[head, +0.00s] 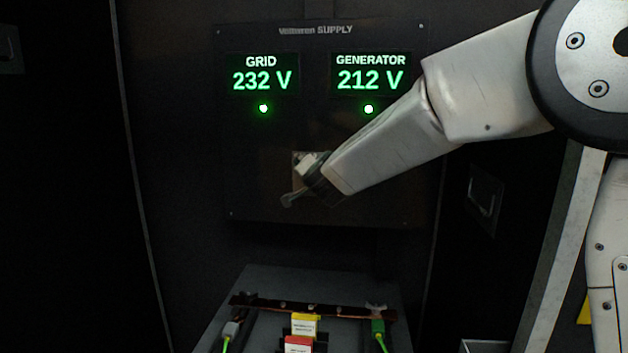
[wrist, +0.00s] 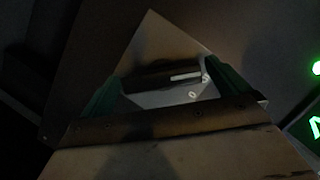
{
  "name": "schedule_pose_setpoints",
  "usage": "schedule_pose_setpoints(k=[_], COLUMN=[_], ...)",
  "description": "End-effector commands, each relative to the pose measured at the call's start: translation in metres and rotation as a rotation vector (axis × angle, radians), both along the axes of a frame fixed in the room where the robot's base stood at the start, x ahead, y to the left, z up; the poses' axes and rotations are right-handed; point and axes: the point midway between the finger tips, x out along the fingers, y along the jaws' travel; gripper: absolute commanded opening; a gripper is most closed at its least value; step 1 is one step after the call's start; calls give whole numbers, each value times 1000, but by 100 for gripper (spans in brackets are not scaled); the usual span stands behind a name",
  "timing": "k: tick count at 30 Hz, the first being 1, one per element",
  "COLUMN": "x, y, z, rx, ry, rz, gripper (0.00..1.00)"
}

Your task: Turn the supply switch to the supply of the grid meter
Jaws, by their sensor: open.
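The supply panel (head: 250,195) carries a grid meter (head: 262,75) reading 232 V and a generator meter (head: 370,75) reading 212 V. A green lamp glows under each. The supply switch's pale plate (head: 298,157) sits below and between the meters, mostly hidden by my gripper (head: 303,185). In the wrist view, the switch's dark handle (wrist: 150,77) has a white stripe near its right end, and a "0" mark shows beside it on the plate. My gripper (wrist: 168,86) is open, with green fingers either side of the handle. I cannot tell whether they touch it.
Below the panel is a grey surface (head: 265,280) with a dark bar (head: 310,308), a yellow tag (head: 305,324), a red tag (head: 298,343) and green cables. Dark walls stand at both sides. My arm comes in from the upper right.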

Motion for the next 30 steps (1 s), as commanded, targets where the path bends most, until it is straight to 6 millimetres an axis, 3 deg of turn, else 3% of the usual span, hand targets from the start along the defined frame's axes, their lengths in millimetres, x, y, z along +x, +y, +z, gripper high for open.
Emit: schedule_pose_setpoints(k=[9, 15, 26, 30], x=[-48, -69, -73, -77], y=[-3, -5, -5, 6], z=[14, 20, 20, 11], rx=[1, 0, 0, 1], ry=[-1, 0, 1, 46], rz=[1, 1, 1, 62], gripper=[100, 100, 100, 100])
